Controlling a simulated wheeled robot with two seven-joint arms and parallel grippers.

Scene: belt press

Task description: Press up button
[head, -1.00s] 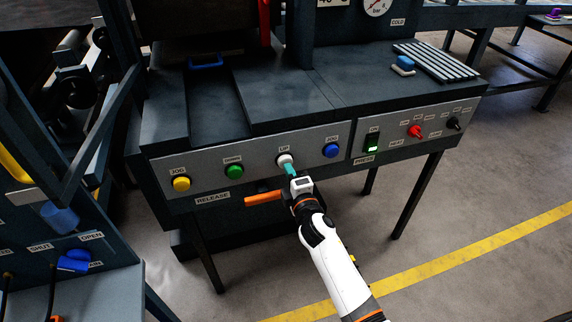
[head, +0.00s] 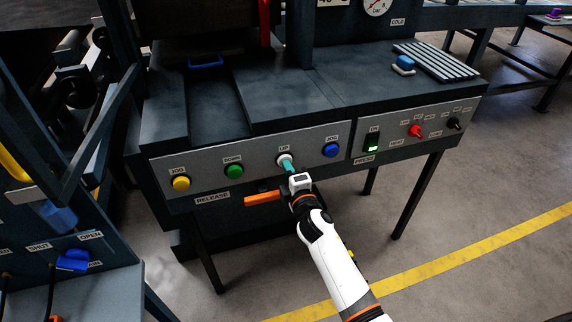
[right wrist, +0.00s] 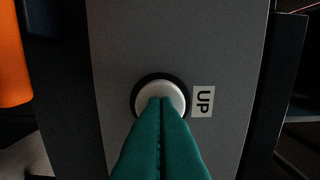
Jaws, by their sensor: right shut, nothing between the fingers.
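The white UP button (head: 284,159) sits on the grey front panel of the press, under its UP label. It also shows in the right wrist view as a white cap (right wrist: 160,95) in a black ring, beside the UP label (right wrist: 203,101). My right gripper (head: 289,168) is shut and empty. Its teal fingertips (right wrist: 160,104) overlap the lower middle of the white cap in the right wrist view. I cannot tell for sure whether they touch it or how far the cap is pushed in. My left gripper is not in view.
A green DOWN button (head: 234,171) is to the left and a blue JOG button (head: 331,150) to the right. A yellow JOG button (head: 181,183) is further left. An orange release handle (head: 262,198) juts out below the panel, close to my right gripper.

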